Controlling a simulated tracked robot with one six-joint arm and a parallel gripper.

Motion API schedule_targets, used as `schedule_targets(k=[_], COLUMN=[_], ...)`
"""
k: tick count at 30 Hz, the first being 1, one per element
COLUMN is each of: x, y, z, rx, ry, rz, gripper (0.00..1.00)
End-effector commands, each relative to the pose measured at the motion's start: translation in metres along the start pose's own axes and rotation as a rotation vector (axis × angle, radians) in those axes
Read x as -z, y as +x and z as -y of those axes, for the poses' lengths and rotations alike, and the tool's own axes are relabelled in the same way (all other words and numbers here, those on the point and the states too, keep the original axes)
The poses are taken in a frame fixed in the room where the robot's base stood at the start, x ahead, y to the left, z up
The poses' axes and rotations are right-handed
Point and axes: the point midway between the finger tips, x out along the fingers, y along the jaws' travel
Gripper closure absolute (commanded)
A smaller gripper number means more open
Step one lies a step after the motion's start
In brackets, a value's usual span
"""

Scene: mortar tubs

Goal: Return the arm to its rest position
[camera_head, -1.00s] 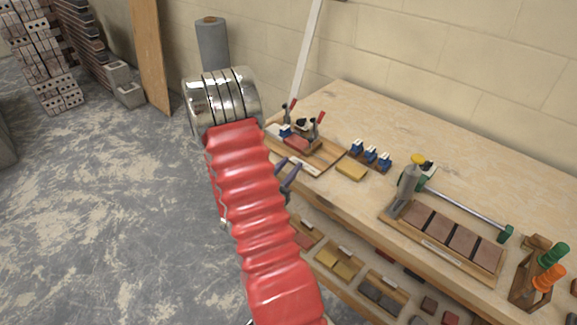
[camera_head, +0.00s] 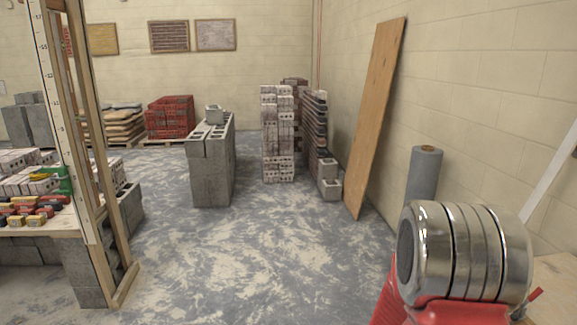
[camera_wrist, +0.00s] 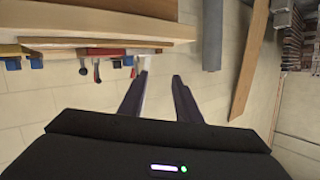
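My gripper (camera_wrist: 159,78) shows in the wrist view with its two dark fingers apart and nothing between them, so it is open. Bare wall lies behind the fingers. In the head view my arm, with its red sleeve and shiny metal joint, stands at the lower right; its gripper end is not visible there. The wooden workbench (camera_wrist: 110,22) appears upside down along the top left of the wrist view, apart from the fingers. A small part of the bench (camera_head: 556,262) shows at the right in the head view.
A grey roll (camera_head: 423,178) and a leaning wooden board (camera_head: 376,118) stand by the wall near my arm. Brick stacks (camera_head: 277,135) and grey blocks (camera_head: 211,165) stand farther back. A wooden frame (camera_head: 85,150) rises at left. The middle floor (camera_head: 250,255) is clear.

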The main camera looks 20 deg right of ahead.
Motion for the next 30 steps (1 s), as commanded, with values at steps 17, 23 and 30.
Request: schedule_targets(k=[17,23,30], x=[0.015,0.016,0.018], y=[-0.133,-0.194,-0.268], z=[0.142,0.163,0.166], rx=[0.460,0.591,0.719], ry=[-0.079,-0.164,-0.297], rz=[0.351,0.459,0.572], gripper=[0.69,0.69,0.69])
